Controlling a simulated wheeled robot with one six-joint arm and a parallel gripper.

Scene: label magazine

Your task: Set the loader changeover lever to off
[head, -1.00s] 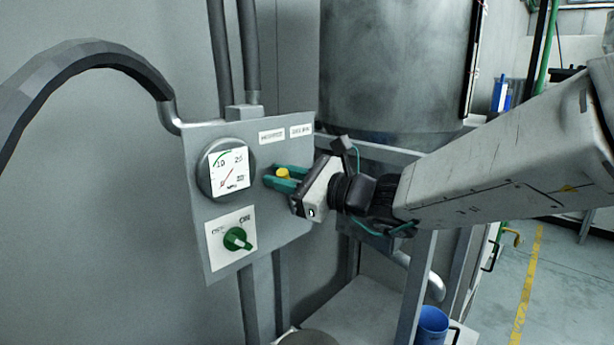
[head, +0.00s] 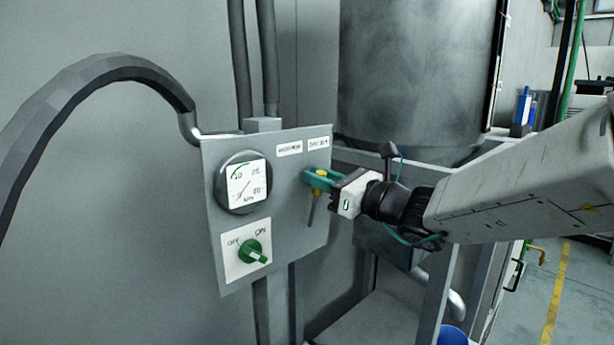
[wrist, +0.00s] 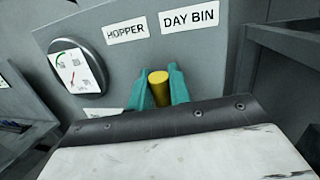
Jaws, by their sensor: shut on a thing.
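The loader changeover lever is on the grey panel in the head view. Its yellow knob (head: 320,180) is at the upper end of a grey rod (head: 311,210), which slants slightly. My gripper (head: 313,181) has its teal fingers shut on the knob. In the wrist view the yellow knob (wrist: 159,88) stands between the two fingertips. The HOPPER label (head: 289,148) and the DAY BIN label (head: 320,142) are above it, and the knob is nearer under DAY BIN in the head view. My fingers hide part of the knob, and the rod is hidden in the wrist view.
A round gauge (head: 242,184) is left of the lever. Below it, a green rotary switch (head: 252,252) on a white OFF/ON plate points toward the lower right. A large grey drum (head: 417,70) stands behind. A blue cup (head: 452,336) is at the bottom edge.

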